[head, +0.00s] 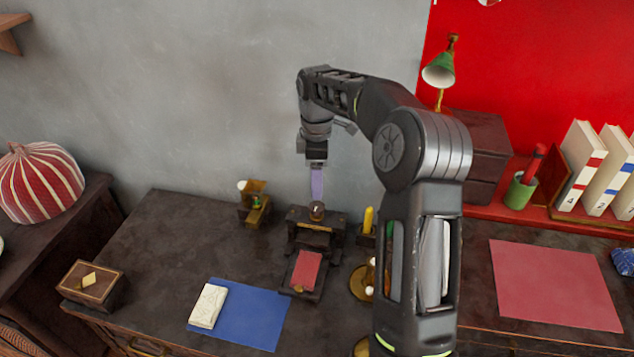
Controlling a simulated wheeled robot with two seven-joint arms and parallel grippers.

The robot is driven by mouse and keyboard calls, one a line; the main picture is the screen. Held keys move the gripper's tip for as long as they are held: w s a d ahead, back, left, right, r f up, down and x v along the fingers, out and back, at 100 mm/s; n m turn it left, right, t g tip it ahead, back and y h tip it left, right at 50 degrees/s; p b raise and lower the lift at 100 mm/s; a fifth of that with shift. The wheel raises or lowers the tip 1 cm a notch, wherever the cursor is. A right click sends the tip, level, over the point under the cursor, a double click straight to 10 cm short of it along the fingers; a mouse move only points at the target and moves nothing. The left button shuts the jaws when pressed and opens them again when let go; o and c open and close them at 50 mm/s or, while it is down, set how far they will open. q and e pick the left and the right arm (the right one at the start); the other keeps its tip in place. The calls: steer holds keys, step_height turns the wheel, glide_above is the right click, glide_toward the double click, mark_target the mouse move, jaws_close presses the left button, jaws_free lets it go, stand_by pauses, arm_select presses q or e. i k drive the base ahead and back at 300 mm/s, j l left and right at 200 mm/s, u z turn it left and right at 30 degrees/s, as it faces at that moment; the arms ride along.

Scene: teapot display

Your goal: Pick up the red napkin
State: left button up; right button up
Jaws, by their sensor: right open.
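A small red cloth-like rectangle (306,270), which may be the red napkin, lies on the front of a dark wooden stand (316,220) in the middle of the table. A larger flat red sheet (555,283) lies on the right-hand surface; I cannot tell for certain which is the napkin. My right gripper (317,188) points down above the back of the stand, behind and above the small red rectangle and apart from it. It is open, and a pale purple strip shows at its tip. My left gripper is not in view.
A blue mat (250,315) with a cream block (208,306) lies left of the stand. A wooden box (92,285) sits at the left edge. A green cup (519,191), books (583,165) and a green lamp (439,70) stand at right. My right arm hides part of the table.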

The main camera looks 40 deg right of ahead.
mark_target(306, 271)
steer(key=k+j, duration=0.75)
steer(key=j, duration=0.2)
